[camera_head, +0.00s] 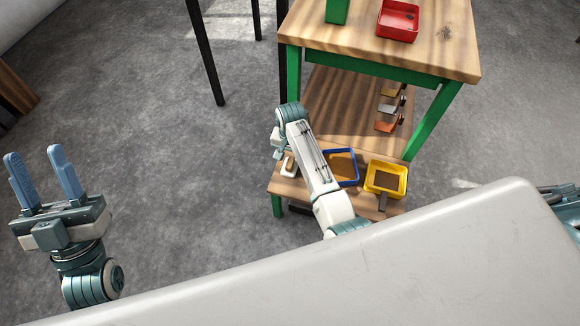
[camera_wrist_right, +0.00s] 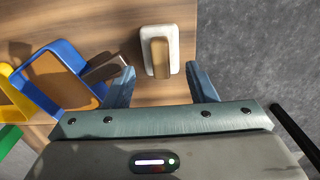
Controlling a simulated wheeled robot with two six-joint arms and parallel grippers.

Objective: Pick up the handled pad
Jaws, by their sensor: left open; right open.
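The handled pad, a white block with a tan wooden handle, lies on the low wooden shelf in the head view (camera_head: 289,168). In the right wrist view the handled pad (camera_wrist_right: 159,48) lies ahead of my right gripper (camera_wrist_right: 161,84), roughly centred between its two blue fingers. That gripper is open and empty, and the pad is clear of both fingers. In the head view my right arm reaches down to the shelf, and its fingers are mostly hidden. My left gripper (camera_head: 34,156) is open and empty, over the floor at the far left.
A blue tray (camera_head: 355,168) and a yellow tray (camera_head: 401,170) stand right of the pad on the low shelf. A dark brown piece (camera_wrist_right: 105,68) lies close to my right gripper's left finger. A red bin (camera_head: 398,20) stands on the upper tabletop. Green legs frame the table.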

